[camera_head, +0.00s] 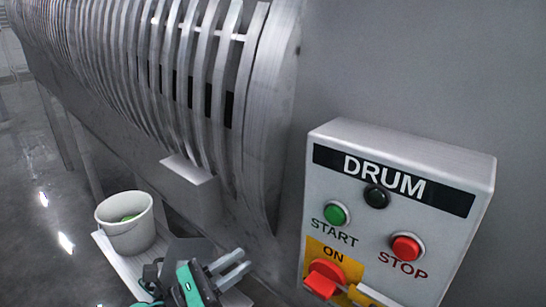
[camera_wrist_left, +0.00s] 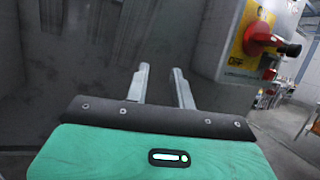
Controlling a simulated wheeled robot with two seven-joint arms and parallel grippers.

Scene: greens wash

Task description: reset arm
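My left gripper (camera_head: 243,262) is low in the head view, left of the grey DRUM control box (camera_head: 400,165) and apart from it. In the left wrist view its two grey fingers (camera_wrist_left: 161,70) stand apart with nothing between them. The box carries a green START button (camera_head: 336,214), a red STOP button (camera_head: 406,247) and a dark round lamp (camera_head: 377,196). Below them is a red rotary switch (camera_head: 323,279) on a yellow plate marked ON. The red switch also shows at the upper right of the left wrist view (camera_wrist_left: 258,41). My right gripper is out of view.
A slatted metal drum (camera_head: 190,70) fills the upper left. A yellow part (camera_head: 368,296) sits beside the red switch. Open floor (camera_head: 30,200) lies far left.

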